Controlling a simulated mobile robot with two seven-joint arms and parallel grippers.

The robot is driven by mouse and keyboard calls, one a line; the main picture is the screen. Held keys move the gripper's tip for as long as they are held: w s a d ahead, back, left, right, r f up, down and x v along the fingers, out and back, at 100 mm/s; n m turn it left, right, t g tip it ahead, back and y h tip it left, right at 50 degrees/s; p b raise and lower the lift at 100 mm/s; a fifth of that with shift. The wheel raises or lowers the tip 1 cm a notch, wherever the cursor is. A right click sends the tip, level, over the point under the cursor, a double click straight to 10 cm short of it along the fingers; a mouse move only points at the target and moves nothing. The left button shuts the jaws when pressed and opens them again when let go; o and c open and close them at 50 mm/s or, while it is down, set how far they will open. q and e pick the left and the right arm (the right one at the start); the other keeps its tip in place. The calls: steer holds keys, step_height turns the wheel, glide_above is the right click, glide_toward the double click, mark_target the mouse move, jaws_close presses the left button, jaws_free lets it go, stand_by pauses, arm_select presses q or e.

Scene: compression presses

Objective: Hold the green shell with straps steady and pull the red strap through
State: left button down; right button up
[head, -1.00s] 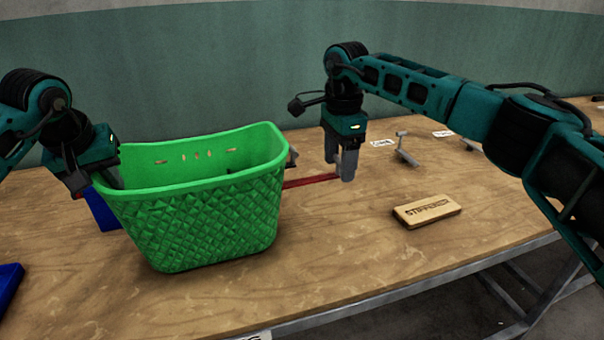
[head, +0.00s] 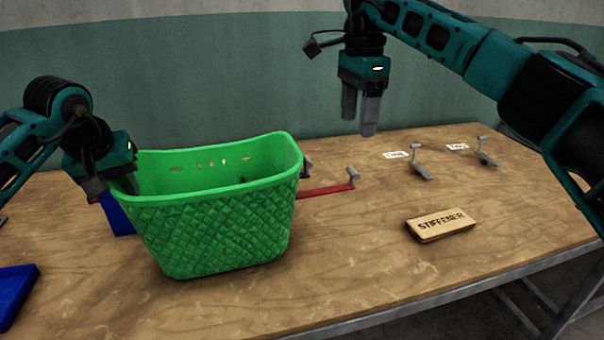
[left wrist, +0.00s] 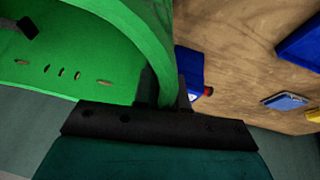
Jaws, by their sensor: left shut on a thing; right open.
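The green shell (head: 215,228), a quilted open-topped basket shape, stands upright on the table. My left gripper (head: 112,188) is shut on its left rim, and the rim also shows between the fingers in the left wrist view (left wrist: 168,85). The red strap (head: 326,191) lies flat on the table, out from the right side of the shell to a small grey clamp-like piece (head: 352,178) at its end. How the strap runs inside the shell is hidden. My right gripper (head: 360,112) is open and empty, raised above the table behind the strap's end.
A tan block marked STIFFENER (head: 441,224) lies right of the shell. Two grey fittings (head: 420,166) (head: 485,154) stand at the back right near white labels. A blue bin (head: 14,292) is at the left edge, another blue object (head: 116,214) behind the shell. The front table is clear.

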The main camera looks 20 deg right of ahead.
arm_select(q)
steer(key=c, duration=1.1)
jaws_free()
